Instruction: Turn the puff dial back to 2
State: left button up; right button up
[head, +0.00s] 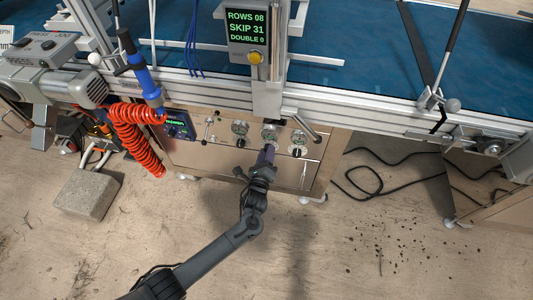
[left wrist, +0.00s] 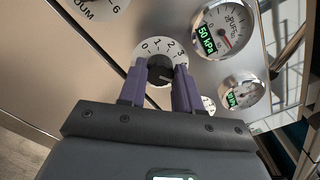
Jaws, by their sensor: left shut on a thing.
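The puff dial (left wrist: 152,46) is a round white scale with 0, 1, 2 and 3 readable in the left wrist view. Its dark knob (left wrist: 160,72) sits between the purple fingers of my left gripper (left wrist: 160,88), which is shut on it. The fingers cover part of the scale, and I cannot tell which number the knob points at. The puff gauge (left wrist: 225,30) beside it reads 50 kPa in green. In the head view my left gripper (head: 267,153) reaches up to the panel below the middle gauge (head: 270,132). My right gripper is not in view.
Other gauges (head: 240,128) (head: 299,138) flank the middle one on the panel (head: 210,158). A red coiled hose (head: 135,135) hangs at left. A display (head: 247,28) reads ROWS 08, SKIP 31, DOUBLE 0. A concrete block (head: 88,193) and black cables (head: 372,180) lie on the floor.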

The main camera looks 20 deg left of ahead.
pick_arm(q)
jog(key=n+p, duration=0.4)
jog(key=n, duration=1.3)
jog(key=shift+f, duration=0.2)
dwell(0.5)
jog(key=o, duration=1)
jog(key=shift+o, duration=0.2)
